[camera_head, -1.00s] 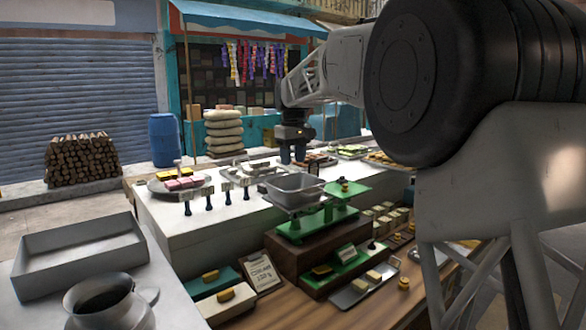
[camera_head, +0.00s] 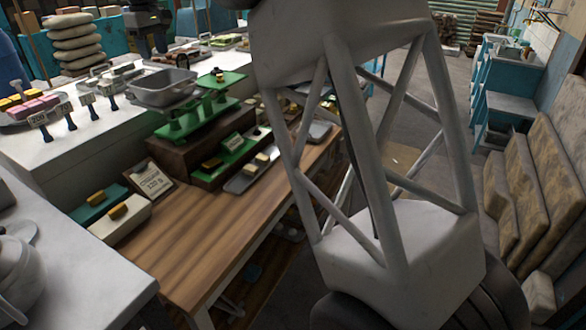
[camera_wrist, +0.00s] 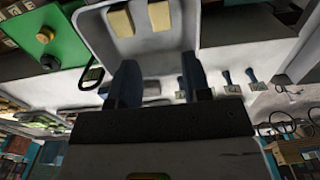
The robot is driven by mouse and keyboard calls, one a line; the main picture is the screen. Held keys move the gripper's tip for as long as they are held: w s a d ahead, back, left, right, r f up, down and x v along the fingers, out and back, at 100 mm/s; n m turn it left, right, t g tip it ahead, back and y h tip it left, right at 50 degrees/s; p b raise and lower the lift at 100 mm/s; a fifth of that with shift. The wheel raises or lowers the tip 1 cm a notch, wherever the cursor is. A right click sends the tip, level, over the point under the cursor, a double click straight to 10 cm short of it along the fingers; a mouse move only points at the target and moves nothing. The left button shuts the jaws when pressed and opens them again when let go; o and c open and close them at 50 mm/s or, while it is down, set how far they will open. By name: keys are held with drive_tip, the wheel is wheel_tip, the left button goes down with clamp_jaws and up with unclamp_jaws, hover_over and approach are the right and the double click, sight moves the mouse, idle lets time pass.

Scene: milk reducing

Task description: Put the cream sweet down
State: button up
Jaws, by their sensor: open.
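My gripper (camera_wrist: 160,72) is open, with nothing between its two dark fingers. In the wrist view two cream sweets (camera_wrist: 120,23) (camera_wrist: 159,16) lie side by side in the grey scale pan (camera_wrist: 93,30), beyond the fingertips and apart from them. In the head view my gripper (camera_head: 149,48) is above and slightly behind the pan (camera_head: 163,88); the pan's inside is too small there to show the sweets. The green scale (camera_head: 190,122) carries the pan at left. Its other plate (camera_head: 236,80) holds a small yellow and dark piece (camera_head: 219,75).
The scale stands on a brown box beside a white counter (camera_head: 40,155). Sweets on a tray (camera_head: 240,183), a sign (camera_head: 150,180) and two sweet boxes (camera_head: 118,218) are nearby. A plate of pink and yellow sweets (camera_head: 40,105) is at left. The wooden tabletop (camera_head: 200,245) has free room in front.

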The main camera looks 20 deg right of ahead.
drive_tip(key=s+d+f+m+t, duration=0.1)
drive_tip(key=s+d+m, duration=0.1)
drive_tip(key=s+d, duration=0.85)
drive_tip(key=s+d+f+m, duration=0.1)
drive_tip(key=s+d+m, duration=0.1)
drive_tip(key=s+d, duration=0.9)
drive_tip(key=s+d+f+m, duration=0.1)
drive_tip(key=s+f, duration=0.4)
drive_tip(key=s, duration=0.6)
drive_tip(key=s+d+f+m+t, duration=0.1)
drive_tip(key=s+d+f, duration=0.3)
drive_tip(key=s, duration=0.6)
drive_tip(key=s+d+f+m, duration=0.2)
drive_tip(key=s+f+m, duration=0.1)
drive_tip(key=s+f, duration=0.5)
drive_tip(key=s, duration=0.3)
drive_tip(key=shift+s+d+t, duration=0.2)
drive_tip(key=shift+s+t, duration=0.1)
idle(0.6)
drive_tip(key=o, duration=0.4)
drive_tip(key=shift+w, duration=0.15)
